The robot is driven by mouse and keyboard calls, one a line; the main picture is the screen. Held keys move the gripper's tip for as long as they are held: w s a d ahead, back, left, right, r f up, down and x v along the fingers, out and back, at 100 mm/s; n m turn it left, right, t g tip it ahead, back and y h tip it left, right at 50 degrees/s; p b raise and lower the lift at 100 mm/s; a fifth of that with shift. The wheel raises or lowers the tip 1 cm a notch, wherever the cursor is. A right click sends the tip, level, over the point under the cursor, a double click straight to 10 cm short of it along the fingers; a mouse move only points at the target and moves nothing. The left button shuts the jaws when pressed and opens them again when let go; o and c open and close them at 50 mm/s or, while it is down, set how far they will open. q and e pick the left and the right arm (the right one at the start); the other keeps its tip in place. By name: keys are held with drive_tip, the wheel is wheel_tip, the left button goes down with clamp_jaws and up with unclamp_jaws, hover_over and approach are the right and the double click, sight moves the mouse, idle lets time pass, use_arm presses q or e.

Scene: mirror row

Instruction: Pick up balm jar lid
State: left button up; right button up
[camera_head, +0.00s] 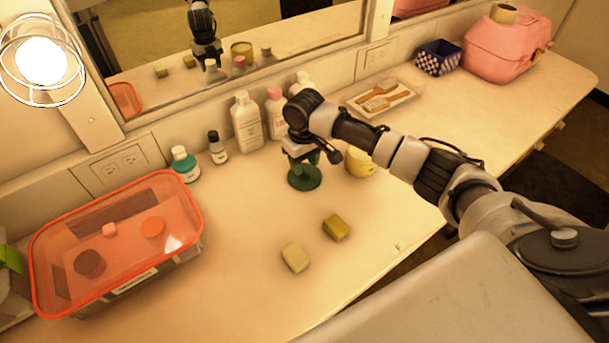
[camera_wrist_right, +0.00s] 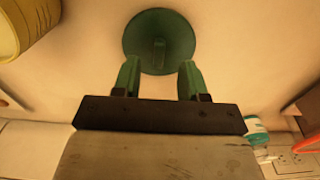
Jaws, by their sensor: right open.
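The balm jar lid is a dark green disc (camera_head: 304,181) lying on the counter, just below my right gripper. In the right wrist view the lid (camera_wrist_right: 148,30) shows a raised narrow grip at its middle. My right gripper (camera_head: 311,158) points down over it with green fingers spread apart. In the wrist view the fingertips (camera_wrist_right: 160,76) stand on either side of the line to the grip, with nothing between them. I cannot tell whether they touch the lid. My left gripper is in neither view.
A yellow jar (camera_head: 360,163) stands close right of the lid. White bottles (camera_head: 246,122) and a pink-capped bottle (camera_head: 274,115) stand behind it by the mirror. Two sponge-like blocks (camera_head: 336,227) lie in front. An orange-rimmed clear box (camera_head: 190,225) is at left.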

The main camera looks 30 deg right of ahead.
sight(305, 171)
wheel_tip(305, 171, down, 3)
drive_tip(key=shift+d+f, duration=0.1)
drive_tip(key=shift+c, duration=0.3)
clamp_jaws()
